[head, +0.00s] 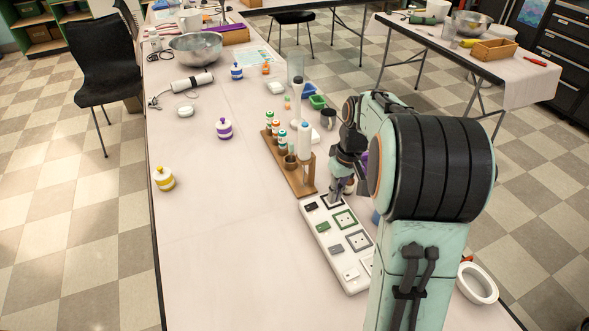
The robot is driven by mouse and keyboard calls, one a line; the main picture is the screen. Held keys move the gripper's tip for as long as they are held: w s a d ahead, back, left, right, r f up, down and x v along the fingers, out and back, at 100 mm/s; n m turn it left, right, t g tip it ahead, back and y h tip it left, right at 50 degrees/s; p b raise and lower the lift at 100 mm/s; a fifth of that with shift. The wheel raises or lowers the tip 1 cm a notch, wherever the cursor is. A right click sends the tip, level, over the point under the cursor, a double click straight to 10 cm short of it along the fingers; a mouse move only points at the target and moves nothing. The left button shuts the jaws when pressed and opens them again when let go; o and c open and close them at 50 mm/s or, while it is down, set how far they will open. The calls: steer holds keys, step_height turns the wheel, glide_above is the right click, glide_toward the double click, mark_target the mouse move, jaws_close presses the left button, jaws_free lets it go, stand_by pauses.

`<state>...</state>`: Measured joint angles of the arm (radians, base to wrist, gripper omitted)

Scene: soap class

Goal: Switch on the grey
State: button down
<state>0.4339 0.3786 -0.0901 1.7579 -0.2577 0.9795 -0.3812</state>
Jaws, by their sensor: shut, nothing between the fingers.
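A white power strip (322,243) lies on the table, running from the wooden rack toward the front. It has a row of coloured rocker switches on its left side: a black one, a green one (323,226), a grey one (336,248) and a white one. Framed sockets stand beside them, including a grey-framed socket (358,241). I cannot tell the switch positions at this size. My gripper (341,193) is shut and empty, pointing down over the far end of the strip, near the black-framed socket. It is beyond the grey switch. I cannot tell whether it touches the strip.
A wooden rack (296,177) with several bottles stands just beyond the strip. Yellow (163,179) and purple (224,128) striped bottles stand to the left. A white ring-shaped dish (478,284) is at the right edge. The table left of the strip is clear.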

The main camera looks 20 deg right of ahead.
mark_target(332, 250)
steer(key=shift+m+g, duration=0.3)
steer(key=shift+m, duration=0.2)
steer(key=s+d+f, duration=0.1)
steer(key=d+f, duration=0.1)
steer(key=f, duration=0.1)
steer(key=shift+s+d, duration=0.2)
steer(key=shift+s, duration=0.2)
steer(key=shift+f, duration=0.1)
steer(key=f, duration=0.4)
steer(key=a+f, duration=0.1)
steer(key=f, duration=0.8)
steer(key=shift+a+f, duration=0.35)
steer(key=shift+a, duration=0.05)
steer(key=shift+a+f, duration=0.15)
steer(key=shift+f, duration=0.15)
